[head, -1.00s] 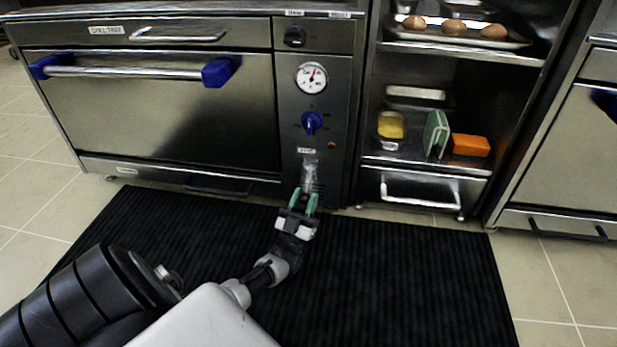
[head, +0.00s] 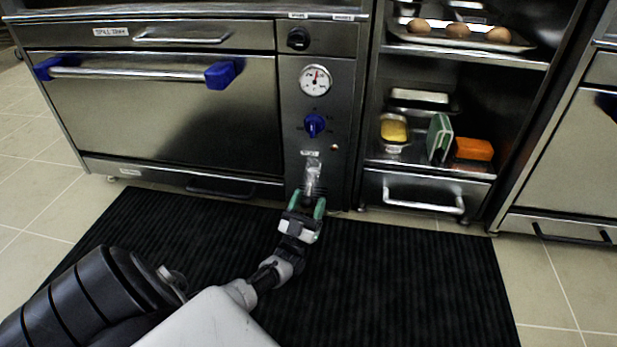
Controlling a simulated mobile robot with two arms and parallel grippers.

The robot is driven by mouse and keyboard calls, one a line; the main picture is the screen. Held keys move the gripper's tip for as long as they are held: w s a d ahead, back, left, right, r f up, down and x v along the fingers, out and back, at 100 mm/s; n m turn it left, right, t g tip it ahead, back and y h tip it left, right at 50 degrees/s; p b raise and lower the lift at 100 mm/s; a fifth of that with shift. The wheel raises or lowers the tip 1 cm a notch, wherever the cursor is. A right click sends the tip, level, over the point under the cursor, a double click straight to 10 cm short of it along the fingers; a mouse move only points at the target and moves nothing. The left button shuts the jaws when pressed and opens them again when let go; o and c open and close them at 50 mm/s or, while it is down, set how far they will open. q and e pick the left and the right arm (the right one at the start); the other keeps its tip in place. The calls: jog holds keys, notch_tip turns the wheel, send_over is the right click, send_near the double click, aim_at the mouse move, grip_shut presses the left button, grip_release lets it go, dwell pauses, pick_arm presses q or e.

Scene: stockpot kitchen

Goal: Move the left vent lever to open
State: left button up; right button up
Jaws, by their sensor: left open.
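The vent lever (head: 312,177) is a small, shiny metal piece low on the oven's narrow control panel, under a small white label (head: 310,154). My left gripper (head: 308,203) is just below the lever, with its two green-lined fingers apart and pointing up toward it. I cannot tell whether the fingertips touch the lever or stand around its lower end. The lever's lower end is partly hidden by the gripper. My right gripper is not in view.
Above the lever are a blue knob (head: 314,125) and a round dial (head: 315,80). The oven door has a bar handle with blue ends (head: 221,74). To the right, a shelf drawer has a projecting handle (head: 423,204). A black ribbed mat (head: 400,280) covers the floor.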

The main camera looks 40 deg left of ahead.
pick_arm(q)
jog(key=shift+s, duration=0.1)
jog(key=shift+s+d+f+p, duration=0.1)
jog(key=shift+s+f+p, duration=0.15)
jog(key=shift+p, duration=0.15)
jog(key=s+d+p, duration=0.3)
jog(key=s+p, duration=0.3)
jog(key=s, duration=0.5)
jog(key=shift+s+f, duration=0.25)
jog(key=shift+s, duration=0.15)
